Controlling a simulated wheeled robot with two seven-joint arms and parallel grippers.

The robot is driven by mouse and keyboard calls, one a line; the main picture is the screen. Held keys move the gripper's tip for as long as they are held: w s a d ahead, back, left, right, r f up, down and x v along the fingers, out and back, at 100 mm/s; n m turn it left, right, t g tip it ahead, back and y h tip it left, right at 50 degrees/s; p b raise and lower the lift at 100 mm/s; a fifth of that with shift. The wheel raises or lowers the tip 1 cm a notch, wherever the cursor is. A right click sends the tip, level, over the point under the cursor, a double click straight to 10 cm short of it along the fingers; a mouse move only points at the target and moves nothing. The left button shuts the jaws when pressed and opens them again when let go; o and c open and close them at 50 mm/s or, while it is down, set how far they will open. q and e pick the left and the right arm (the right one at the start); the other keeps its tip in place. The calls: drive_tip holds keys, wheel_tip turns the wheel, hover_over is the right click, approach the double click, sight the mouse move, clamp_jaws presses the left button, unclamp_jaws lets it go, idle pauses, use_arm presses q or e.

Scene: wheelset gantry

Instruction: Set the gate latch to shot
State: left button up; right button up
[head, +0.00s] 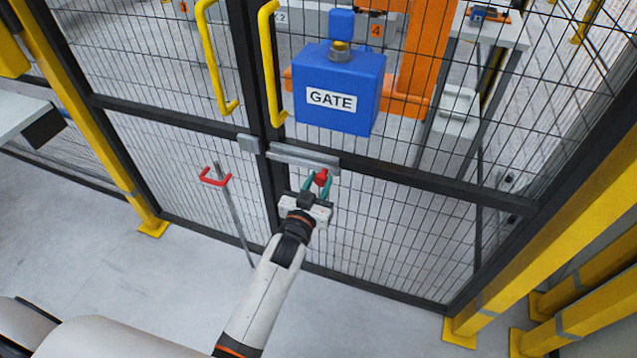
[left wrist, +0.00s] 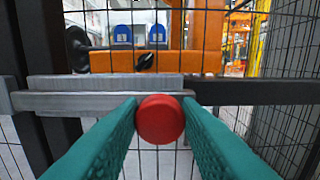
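The gate latch has a grey sliding bar (head: 303,159) on the gate's dark cross rail; it also shows in the left wrist view (left wrist: 95,102). A round red knob (head: 320,178) sits below the bar's right end and faces the left wrist camera (left wrist: 160,119). A grey keeper block (head: 249,144) is left of the bar. The bar's left end is close to the keeper; I cannot tell whether it enters it. My left gripper (head: 318,187) has its teal fingers at both sides of the knob, apparently touching it. My right gripper is not in view.
A blue box marked GATE (head: 340,88) hangs above the latch. Yellow handles (head: 268,62) stand above it, left of the box. A red handle on a rod (head: 215,177) is left of my arm. Mesh panels and yellow posts (head: 575,240) bound the space.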

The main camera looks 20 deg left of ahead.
sight(300, 163)
use_arm(q)
clamp_jaws()
drive_tip(key=shift+a, duration=0.25)
drive_tip(key=a+p, duration=0.2)
drive_tip(key=a, duration=0.4)
drive_tip(key=shift+w, duration=0.1)
drive_tip(key=o, duration=0.6)
unclamp_jaws()
drive_tip(key=shift+a, duration=0.1)
